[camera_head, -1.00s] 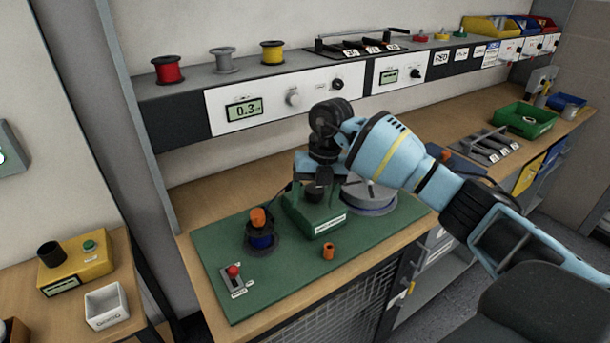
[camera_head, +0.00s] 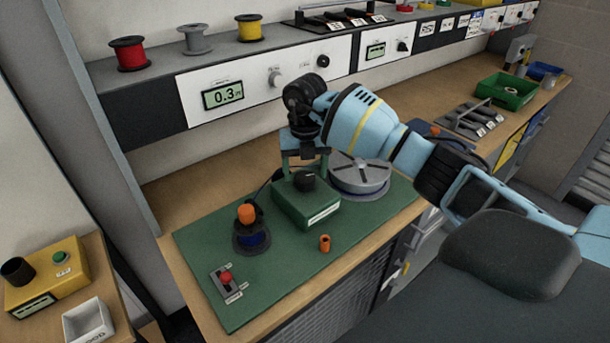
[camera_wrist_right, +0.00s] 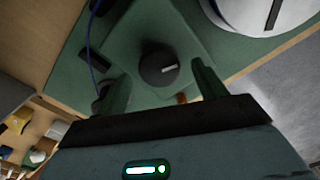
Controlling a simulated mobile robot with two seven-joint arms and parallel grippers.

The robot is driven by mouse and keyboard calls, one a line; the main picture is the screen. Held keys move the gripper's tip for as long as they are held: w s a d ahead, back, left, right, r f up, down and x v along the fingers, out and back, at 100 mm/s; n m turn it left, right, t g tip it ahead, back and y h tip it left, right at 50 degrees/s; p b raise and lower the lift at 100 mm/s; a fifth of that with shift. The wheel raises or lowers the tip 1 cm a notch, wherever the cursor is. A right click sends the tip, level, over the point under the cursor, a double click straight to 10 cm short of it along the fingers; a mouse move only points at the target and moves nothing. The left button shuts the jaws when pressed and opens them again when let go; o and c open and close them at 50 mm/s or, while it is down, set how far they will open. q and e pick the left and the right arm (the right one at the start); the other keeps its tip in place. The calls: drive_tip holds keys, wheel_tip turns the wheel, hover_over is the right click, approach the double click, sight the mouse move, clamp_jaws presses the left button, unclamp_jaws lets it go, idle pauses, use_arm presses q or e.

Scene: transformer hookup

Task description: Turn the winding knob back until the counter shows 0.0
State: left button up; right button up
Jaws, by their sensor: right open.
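The green winder box (camera_head: 306,208) stands on the green mat with a black knob (camera_head: 304,181) on top. The knob (camera_wrist_right: 159,69) shows a white pointer mark in the right wrist view. My right gripper (camera_head: 305,170) is open above the knob, its two green fingers pointing down. In the right wrist view the fingers (camera_wrist_right: 163,78) appear on either side of the knob, apart from it. The counter (camera_head: 223,95) on the white shelf panel reads 0.3. My left gripper is not in view.
A grey reel (camera_head: 359,172) stands close right of the box. An orange-capped blue spool (camera_head: 251,234), a small orange piece (camera_head: 324,243) and a red-button switch (camera_head: 226,283) are on the mat (camera_head: 200,250). A grey knob (camera_head: 275,77) sits beside the counter.

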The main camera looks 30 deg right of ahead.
drive_tip(key=shift+f, duration=1.1)
drive_tip(key=c, duration=1)
